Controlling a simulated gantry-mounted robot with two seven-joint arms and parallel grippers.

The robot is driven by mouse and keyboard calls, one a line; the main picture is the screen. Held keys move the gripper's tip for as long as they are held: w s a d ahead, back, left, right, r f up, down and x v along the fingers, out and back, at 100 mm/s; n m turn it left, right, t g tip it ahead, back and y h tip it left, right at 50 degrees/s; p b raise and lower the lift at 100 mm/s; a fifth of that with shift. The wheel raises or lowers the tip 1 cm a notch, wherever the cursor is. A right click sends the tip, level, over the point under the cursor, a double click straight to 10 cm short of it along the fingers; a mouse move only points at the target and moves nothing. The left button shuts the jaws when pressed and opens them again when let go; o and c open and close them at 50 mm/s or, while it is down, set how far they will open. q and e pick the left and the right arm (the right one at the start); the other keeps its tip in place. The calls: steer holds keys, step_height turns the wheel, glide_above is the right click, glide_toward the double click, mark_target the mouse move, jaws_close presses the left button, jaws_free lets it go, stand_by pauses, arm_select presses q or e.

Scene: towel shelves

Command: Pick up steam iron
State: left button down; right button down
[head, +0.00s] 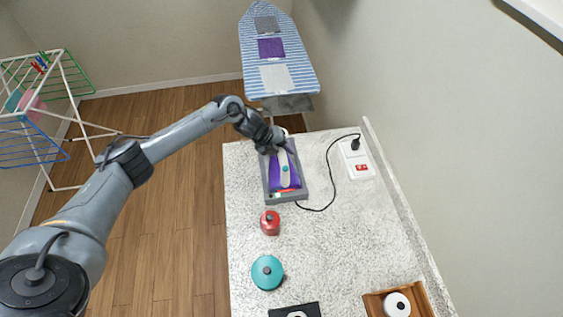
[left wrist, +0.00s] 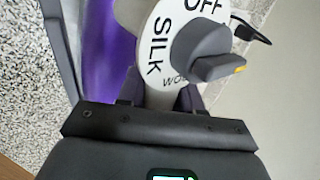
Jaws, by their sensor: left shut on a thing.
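The steam iron (head: 285,170), purple with a pale grey-white top, lies in a grey tray (head: 288,198) on the speckled counter. My left gripper (head: 283,146) is at the iron's far end and shut on it. In the left wrist view, the gripper (left wrist: 160,100) is close against the iron's white dial plate (left wrist: 155,40), marked OFF and SILK, with a grey knob (left wrist: 208,50). Purple body (left wrist: 108,55) shows beside it. The fingertips are mostly hidden, so the exact grip on the iron cannot be seen. My right gripper is in neither view.
A black cord (head: 327,170) runs from the tray to a socket panel (head: 356,160). An ironing board (head: 300,60) stands beyond the counter.

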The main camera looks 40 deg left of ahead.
arm_select(q)
steer(key=shift+w+r, duration=0.1)
steer(key=shift+r, duration=0.25)
steer(key=shift+r+b, duration=0.5)
steer(key=shift+r, duration=0.7)
steer(key=w+d+r+b, duration=0.1)
steer(key=d+r+b, duration=0.1)
steer(key=d+r, duration=0.6)
steer(key=d, duration=0.3)
steer(key=shift+w+d+b, duration=0.25)
steer(key=shift+w+b, duration=0.1)
steer(key=shift+w, duration=0.05)
steer(key=shift+r, duration=0.15)
steer(key=c, duration=1.3)
jaws_free()
steer(key=c, duration=0.5)
